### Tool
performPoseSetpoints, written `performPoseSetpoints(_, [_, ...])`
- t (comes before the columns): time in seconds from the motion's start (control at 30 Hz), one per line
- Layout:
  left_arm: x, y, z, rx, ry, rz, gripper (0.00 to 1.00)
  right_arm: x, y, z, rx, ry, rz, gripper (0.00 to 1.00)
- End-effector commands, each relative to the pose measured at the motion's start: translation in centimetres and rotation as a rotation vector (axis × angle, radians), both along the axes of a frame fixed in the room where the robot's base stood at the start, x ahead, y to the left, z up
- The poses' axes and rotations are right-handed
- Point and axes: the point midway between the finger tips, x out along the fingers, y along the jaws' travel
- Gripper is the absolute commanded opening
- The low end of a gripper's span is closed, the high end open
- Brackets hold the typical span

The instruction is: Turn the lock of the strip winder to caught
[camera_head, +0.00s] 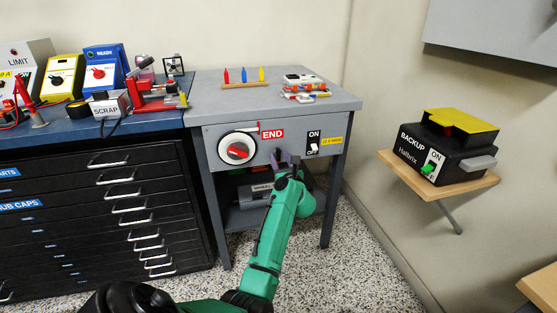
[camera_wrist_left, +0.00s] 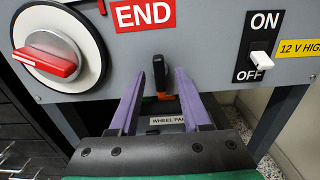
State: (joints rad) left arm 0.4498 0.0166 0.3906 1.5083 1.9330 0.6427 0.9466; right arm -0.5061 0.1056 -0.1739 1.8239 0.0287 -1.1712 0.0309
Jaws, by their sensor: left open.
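The strip winder's grey front panel (camera_head: 220,137) carries a white dial with a red handle (camera_head: 238,152), a red END label (camera_head: 272,133) and an ON/OFF switch (camera_head: 314,142). In the left wrist view the red handle (camera_wrist_left: 45,61) lies nearly level, left of the fingers. A small black lever with an orange part (camera_wrist_left: 159,72) hangs upright below the END label; I cannot tell for sure that it is the lock. My left gripper (camera_head: 287,158) is open, its purple fingers (camera_wrist_left: 155,78) on either side of this lever, with gaps visible. My right gripper is not in view.
The white switch (camera_wrist_left: 261,59) is right of the fingers. A dark box labelled WHEEL (camera_wrist_left: 168,121) sits below. A black drawer cabinet (camera_head: 100,200) stands left, and a BACKUP unit (camera_head: 440,150) sits on a wall shelf (camera_head: 455,187) at right.

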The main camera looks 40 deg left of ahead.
Motion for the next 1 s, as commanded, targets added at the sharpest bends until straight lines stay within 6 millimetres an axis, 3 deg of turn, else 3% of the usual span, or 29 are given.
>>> performPoseSetpoints(0.17, [0.0,0.0,0.0,0.001,0.001,0.000,0.47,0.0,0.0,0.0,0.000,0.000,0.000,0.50])
performPoseSetpoints(0.2, [0.0,0.0,0.0,0.001,0.001,0.000,0.32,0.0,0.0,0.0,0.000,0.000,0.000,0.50])
performPoseSetpoints(0.3, [0.0,0.0,0.0,0.001,0.001,0.000,0.00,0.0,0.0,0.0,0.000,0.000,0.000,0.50])
performPoseSetpoints(0.53, [0.0,0.0,0.1,0.007,0.011,0.000,0.00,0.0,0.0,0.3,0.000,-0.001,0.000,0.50])
performPoseSetpoints(1.0, [0.0,0.0,0.3,0.137,0.199,-0.001,0.00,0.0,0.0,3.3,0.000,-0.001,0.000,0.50])
